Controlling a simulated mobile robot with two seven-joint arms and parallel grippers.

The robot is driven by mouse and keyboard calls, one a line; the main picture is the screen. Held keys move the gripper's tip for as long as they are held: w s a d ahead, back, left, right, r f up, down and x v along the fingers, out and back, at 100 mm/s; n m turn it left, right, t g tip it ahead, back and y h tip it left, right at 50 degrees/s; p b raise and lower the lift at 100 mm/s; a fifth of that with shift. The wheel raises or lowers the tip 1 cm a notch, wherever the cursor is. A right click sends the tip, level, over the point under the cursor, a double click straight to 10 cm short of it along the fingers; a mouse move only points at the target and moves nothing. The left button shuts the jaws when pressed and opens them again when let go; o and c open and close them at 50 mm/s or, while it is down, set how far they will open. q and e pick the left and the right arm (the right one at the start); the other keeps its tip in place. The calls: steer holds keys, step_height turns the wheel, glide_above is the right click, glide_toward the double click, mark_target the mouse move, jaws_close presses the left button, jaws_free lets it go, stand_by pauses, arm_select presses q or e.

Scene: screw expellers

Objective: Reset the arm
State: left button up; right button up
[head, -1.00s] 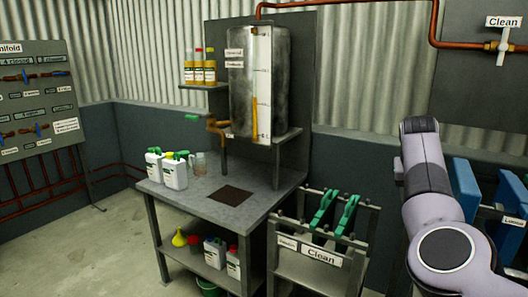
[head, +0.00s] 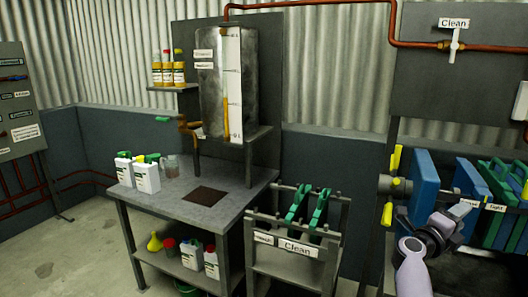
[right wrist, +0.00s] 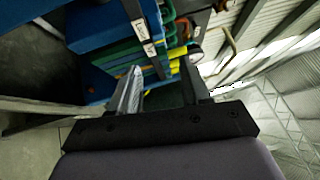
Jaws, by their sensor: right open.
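My right arm comes up from the bottom right of the head view, and my right gripper (head: 458,214) is in front of the blue and green plates of the press. In the right wrist view the two fingers of my right gripper (right wrist: 161,76) stand apart, with nothing between them. Blue and green plates (right wrist: 115,58) lie beyond the fingertips there. I cannot tell the exact distance to them. My left gripper is not in view.
A grey table (head: 165,203) holds white jugs (head: 146,178), with a metal tank (head: 225,85) behind it. A rack labelled Clean (head: 299,248) holding green-handled tools stands left of my right arm. Blue press plates (head: 424,190) and a copper pipe (head: 330,4) are at the right.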

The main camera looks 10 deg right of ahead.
steer(key=s+a+f+n+t+y, duration=0.3)
steer(key=a+f+n+t+y, duration=0.5)
steer(key=n, duration=0.5)
steer(key=s+a+f+n+t+y, duration=0.35)
steer(key=a+f+n+y, duration=0.3)
steer(key=a+n, duration=0.5)
steer(key=s+a+f+n+g+y, duration=0.3)
steer(key=s+a+f+n+g, duration=0.1)
steer(key=s, duration=0.6)
steer(key=s+a+f+n+g+y, duration=0.3)
steer(key=s+a+f+n+g, duration=0.1)
steer(key=s+a+f+n, duration=0.3)
steer(key=s+a+f, duration=0.2)
steer(key=s+f, duration=0.1)
steer(key=s, duration=0.1)
steer(key=shift+a, duration=0.2)
